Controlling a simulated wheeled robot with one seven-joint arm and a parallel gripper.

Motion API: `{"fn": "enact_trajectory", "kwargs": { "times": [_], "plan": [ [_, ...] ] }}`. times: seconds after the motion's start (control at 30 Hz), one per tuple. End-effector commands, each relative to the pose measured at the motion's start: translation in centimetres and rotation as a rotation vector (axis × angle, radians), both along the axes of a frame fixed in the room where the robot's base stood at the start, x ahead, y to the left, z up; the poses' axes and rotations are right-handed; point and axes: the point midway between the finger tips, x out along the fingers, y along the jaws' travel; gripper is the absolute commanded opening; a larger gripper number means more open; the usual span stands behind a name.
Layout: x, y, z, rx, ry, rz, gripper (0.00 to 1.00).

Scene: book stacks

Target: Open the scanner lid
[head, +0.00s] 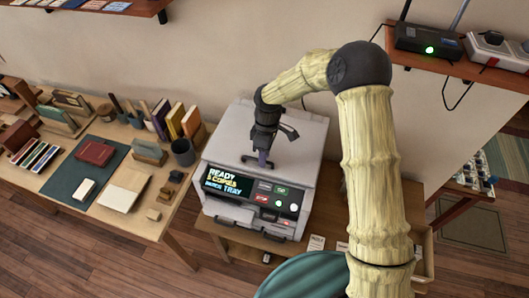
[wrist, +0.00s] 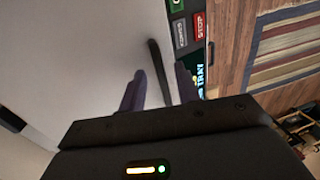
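The scanner (head: 225,160) is a pale grey box on a low wooden stand, with a black front panel of lit text and buttons. Its flat top lid looks closed. A dark bar handle (head: 248,159) lies on the lid near its front edge. My gripper (head: 263,160) points down at the lid over this handle and hides part of it. In the wrist view, my gripper (wrist: 160,70) is open, with the dark handle (wrist: 158,68) between its two purple-grey fingers. Gaps show on both sides of the bar, so the fingers look apart from it.
A wooden desk (head: 60,202) with books, a green mat and small blocks stands left of the scanner. A teal rounded chair top (head: 305,278) is in front at the bottom. A wall shelf (head: 470,68) holds a black router at upper right.

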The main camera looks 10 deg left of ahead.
Motion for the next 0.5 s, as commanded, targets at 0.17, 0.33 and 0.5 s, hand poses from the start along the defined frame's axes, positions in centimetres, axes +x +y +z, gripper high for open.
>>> {"fn": "enact_trajectory", "kwargs": {
  "times": [0.17,0.33,0.5],
  "plan": [
    [-0.03,0.02,-0.25,0.001,-0.001,0.000,0.32],
    [-0.04,0.02,-0.24,0.001,-0.001,0.000,0.23],
    [-0.02,0.03,-0.21,0.001,-0.001,0.000,0.00]
  ]
}}
